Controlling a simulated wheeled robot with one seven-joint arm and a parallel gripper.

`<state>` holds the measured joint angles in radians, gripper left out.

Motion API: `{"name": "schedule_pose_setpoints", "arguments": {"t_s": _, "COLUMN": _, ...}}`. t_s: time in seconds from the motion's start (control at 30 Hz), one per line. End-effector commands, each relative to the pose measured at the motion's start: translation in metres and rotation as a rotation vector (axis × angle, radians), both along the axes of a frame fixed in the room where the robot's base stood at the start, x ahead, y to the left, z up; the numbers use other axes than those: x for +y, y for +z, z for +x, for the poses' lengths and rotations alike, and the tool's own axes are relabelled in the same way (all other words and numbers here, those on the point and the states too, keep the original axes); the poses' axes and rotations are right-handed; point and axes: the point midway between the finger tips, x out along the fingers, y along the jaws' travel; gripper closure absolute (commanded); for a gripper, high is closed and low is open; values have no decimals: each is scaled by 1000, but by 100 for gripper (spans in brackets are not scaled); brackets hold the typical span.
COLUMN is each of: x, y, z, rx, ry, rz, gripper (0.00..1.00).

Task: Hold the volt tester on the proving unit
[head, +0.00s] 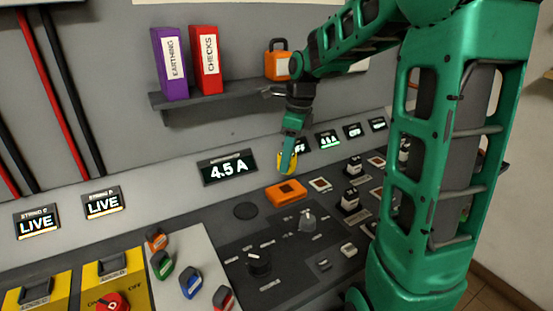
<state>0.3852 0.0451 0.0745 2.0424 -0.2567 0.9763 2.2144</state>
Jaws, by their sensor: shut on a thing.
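My gripper (289,150) is above the back of the console, pointing down. It is shut on the volt tester (282,163), a yellow thing partly hidden behind the green fingers. An orange box with a dark spot on top (286,192), which looks like the proving unit, lies on the dark console top just below the tester. The tester's lower end appears a little above the box's back edge. I cannot tell from this view whether they touch.
A shelf (215,99) with purple and red binders and an orange padlock (278,64) is behind. A 4.5 A display (228,168) stands left of the gripper. Knobs (307,220), switches and coloured tags (190,282) crowd the console. My arm hides its right side.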

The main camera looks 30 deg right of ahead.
Motion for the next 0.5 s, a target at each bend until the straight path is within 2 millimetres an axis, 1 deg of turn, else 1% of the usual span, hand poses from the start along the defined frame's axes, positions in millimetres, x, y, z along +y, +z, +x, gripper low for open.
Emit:
{"name": "schedule_pose_setpoints", "arguments": {"t_s": 0.3, "x": 1, "y": -30, "z": 0, "rx": 2, "ry": 3, "rz": 0, "gripper": 76}}
{"name": "schedule_pose_setpoints", "arguments": {"t_s": 0.5, "x": 1, "y": -45, "z": 0, "rx": 1, "ry": 2, "rz": 1, "gripper": 76}}
